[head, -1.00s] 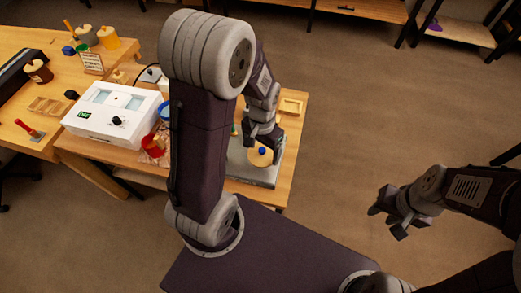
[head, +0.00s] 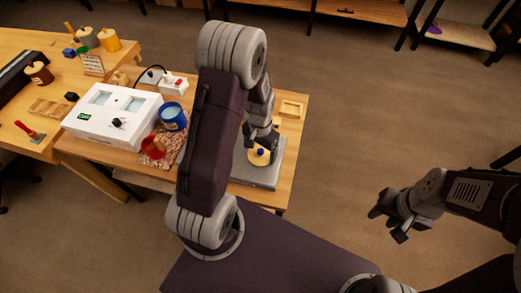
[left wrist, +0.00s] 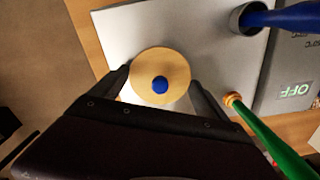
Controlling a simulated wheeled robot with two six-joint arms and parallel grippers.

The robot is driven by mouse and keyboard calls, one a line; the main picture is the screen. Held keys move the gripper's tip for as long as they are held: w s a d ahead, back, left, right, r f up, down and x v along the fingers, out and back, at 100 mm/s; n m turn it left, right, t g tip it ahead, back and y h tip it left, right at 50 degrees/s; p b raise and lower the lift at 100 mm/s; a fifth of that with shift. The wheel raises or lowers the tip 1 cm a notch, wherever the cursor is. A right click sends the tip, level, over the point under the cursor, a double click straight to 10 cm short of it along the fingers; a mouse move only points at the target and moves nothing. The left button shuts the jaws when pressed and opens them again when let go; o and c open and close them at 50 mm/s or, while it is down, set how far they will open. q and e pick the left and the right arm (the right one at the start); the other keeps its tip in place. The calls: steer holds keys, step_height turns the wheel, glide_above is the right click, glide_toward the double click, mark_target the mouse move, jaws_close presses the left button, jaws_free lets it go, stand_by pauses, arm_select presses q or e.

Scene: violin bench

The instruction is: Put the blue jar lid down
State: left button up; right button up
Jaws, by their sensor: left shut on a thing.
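The blue jar lid, a round pale wooden disc with a blue knob, shows below my left gripper (head: 262,145) in the head view (head: 260,158). In the left wrist view the lid (left wrist: 175,62) lies between the two fingers, which close on its edges. It is over the grey plate (head: 262,178); I cannot tell whether it touches. A blue jar (head: 172,117) with a pale inside stands open left of my left arm. My right gripper (head: 387,224) is open and empty, over the floor at the right.
A white box (head: 112,112) with a dial and a red container (head: 153,148) stand left of my arm. In the left wrist view a green handle (left wrist: 262,132) and a blue handle (left wrist: 285,16) lie right of the lid. A small wooden tray (head: 291,108) sits behind the plate.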

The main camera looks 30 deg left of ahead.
arm_select(q)
steer(key=o, duration=1.2)
steer(key=shift+w+f, duration=0.1)
arm_select(e)
steer(key=shift+w, duration=0.1)
